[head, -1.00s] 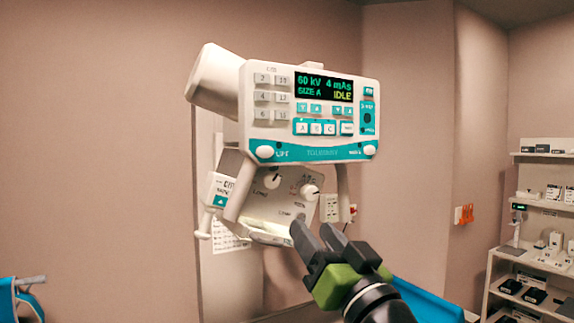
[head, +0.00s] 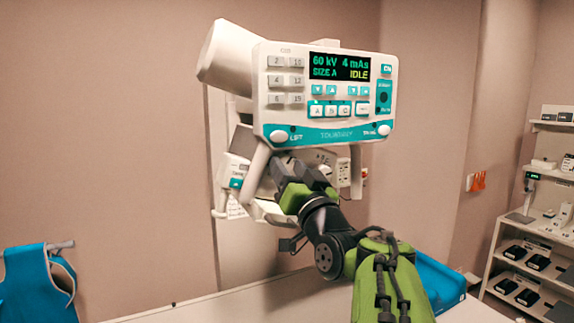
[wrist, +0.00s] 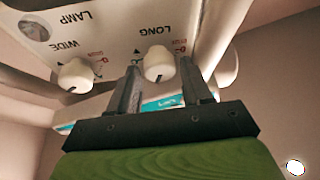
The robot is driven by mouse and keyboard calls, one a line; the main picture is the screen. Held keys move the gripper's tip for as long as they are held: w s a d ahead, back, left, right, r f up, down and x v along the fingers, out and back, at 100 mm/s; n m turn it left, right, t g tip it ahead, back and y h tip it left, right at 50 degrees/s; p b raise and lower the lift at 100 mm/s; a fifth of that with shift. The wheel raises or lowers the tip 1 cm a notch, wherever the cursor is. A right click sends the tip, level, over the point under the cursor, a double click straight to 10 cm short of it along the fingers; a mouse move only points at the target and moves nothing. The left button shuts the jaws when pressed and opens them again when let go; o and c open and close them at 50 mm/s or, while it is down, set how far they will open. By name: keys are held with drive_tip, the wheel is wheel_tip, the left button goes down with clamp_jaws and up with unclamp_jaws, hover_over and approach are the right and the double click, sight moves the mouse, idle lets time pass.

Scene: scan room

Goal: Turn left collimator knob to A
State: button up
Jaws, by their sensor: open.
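The left collimator knob, white and marked LONG (wrist: 159,63), sits on the pale collimator face, which appears upside down in the wrist view. A short dark mark shows on its rim. My gripper (wrist: 160,74) is open, with one dark finger on each side of this knob; I cannot tell whether they touch it. The other white knob, marked WIDE (wrist: 75,76), is to the left in the wrist view, outside the fingers. In the head view, my gripper (head: 303,173) is below the control panel and hides the knobs. The small position letters are too blurred to read.
The control panel (head: 325,95) reads 60 kV, 4 mAs, SIZE A, IDLE and hangs just above my gripper. Handle bars (head: 257,172) flank the collimator. A round LAMP button (wrist: 34,30) is on its face. Shelves (head: 540,245) stand far right.

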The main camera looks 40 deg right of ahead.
drive_tip(key=c, duration=0.8)
drive_tip(key=shift+o, duration=0.2)
drive_tip(key=b, duration=0.1)
drive_tip(key=n+y+b, duration=0.1)
drive_tip(key=b, duration=0.1)
drive_tip(key=shift+s+f+n, duration=0.1)
drive_tip(key=shift+f+n, duration=0.2)
drive_tip(key=n+b, duration=0.1)
drive_tip(key=n+y+b, duration=0.1)
drive_tip(key=n, duration=0.1)
drive_tip(key=shift+d+r+t+y+b, duration=0.15)
drive_tip(key=shift+t+y+b, duration=0.15)
drive_tip(key=shift+t, duration=0.1)
drive_tip(key=o, duration=0.8)
drive_tip(key=shift+c, duration=0.2)
drive_tip(key=b+v, duration=0.5)
drive_tip(key=v, duration=1)
drive_tip(key=shift+s, duration=0.25)
